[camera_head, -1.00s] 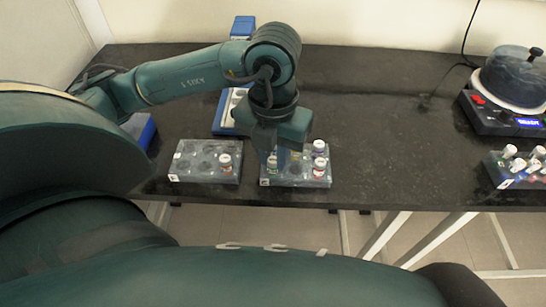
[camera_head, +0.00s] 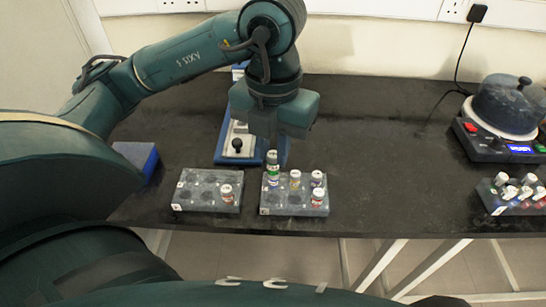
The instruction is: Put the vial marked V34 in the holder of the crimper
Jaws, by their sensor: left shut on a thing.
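My left gripper (camera_head: 272,146) points down and is shut on a vial (camera_head: 272,167) with a pale cap and green on its label. The vial is upright at the left back part of the right-hand grey rack (camera_head: 290,209); I cannot tell whether its base is clear of the rack. Its marking is too small to read, so I cannot confirm V34. A blue and white device with a black knob (camera_head: 237,145), seemingly the crimper, stands behind the racks, partly hidden by my left gripper. I cannot make out its holder. My right gripper is out of view.
The right-hand rack holds other vials (camera_head: 317,197). A left-hand rack (camera_head: 207,207) holds one vial (camera_head: 226,192). A blue box (camera_head: 137,158) stands at left. At right are a round lidded machine (camera_head: 506,105) and another vial rack (camera_head: 500,207). The middle right of the bench is clear.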

